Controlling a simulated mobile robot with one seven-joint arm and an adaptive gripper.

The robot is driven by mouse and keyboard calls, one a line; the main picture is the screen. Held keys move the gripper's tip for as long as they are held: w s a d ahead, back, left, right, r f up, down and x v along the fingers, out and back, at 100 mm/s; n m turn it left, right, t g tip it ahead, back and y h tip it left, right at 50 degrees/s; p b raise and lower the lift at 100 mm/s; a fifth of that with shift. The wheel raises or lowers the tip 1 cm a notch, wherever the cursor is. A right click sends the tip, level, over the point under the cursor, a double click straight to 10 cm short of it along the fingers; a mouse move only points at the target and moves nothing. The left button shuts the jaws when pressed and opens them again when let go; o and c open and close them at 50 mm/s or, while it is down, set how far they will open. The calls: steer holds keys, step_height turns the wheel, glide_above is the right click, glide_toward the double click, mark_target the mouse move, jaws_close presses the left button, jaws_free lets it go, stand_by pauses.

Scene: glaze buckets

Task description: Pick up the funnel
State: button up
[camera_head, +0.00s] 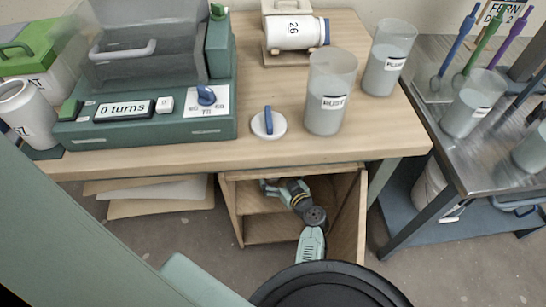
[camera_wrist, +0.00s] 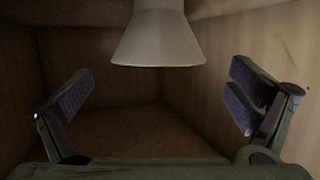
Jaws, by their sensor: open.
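The funnel (camera_wrist: 157,38) shows in the wrist view as a pale grey cone, wide end down, at the top middle between my fingers. Its upper part is cut off by the frame. My gripper (camera_wrist: 155,97) is open, one finger on each side, with clear gaps between the pads and the funnel. In the head view my arm reaches into the open wooden cabinet (camera_head: 230,205) under the table, and my gripper (camera_head: 272,186) is partly hidden there. I cannot make out the funnel in the head view.
The cabinet's side walls stand close to both fingers, with a shelf board (camera_head: 262,203) inside. The wooden table (camera_head: 200,150) above carries a green machine (camera_head: 150,120) and grey buckets (camera_head: 325,95). A metal table (camera_head: 440,150) stands to the right.

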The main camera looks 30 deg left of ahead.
steer(key=p+x, duration=0.1)
steer(key=x, duration=0.4)
steer(key=shift+f, duration=0.15)
steer(key=c, duration=1.1)
